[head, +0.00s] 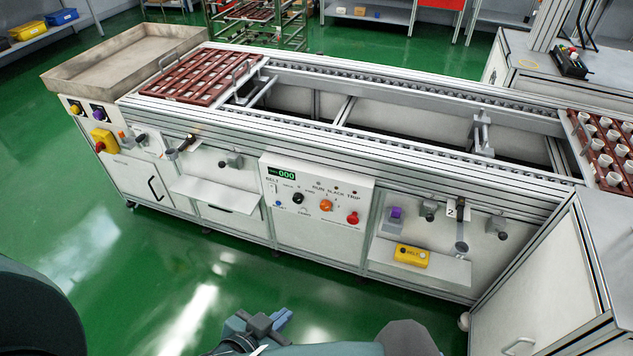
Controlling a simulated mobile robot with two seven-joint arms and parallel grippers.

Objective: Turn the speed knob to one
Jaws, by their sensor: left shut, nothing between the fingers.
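The control panel (270,228) is a white box on the conveyor's front, with a green display (286,175) that reads 000. It carries a black knob (298,198), an orange knob (326,205) with small marks around it, and a red button (352,218). The lettering is too small to tell surely which knob is the speed knob or where it points. My left gripper (283,317) is shut and empty at the bottom of the head view, below and apart from the panel. My right gripper is not in view.
A shelf with a yellow box (411,256) juts out right of the panel; another bare shelf (215,194) juts out left. A white cabinet (545,285) stands at the right. The green floor (190,270) before the panel is clear.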

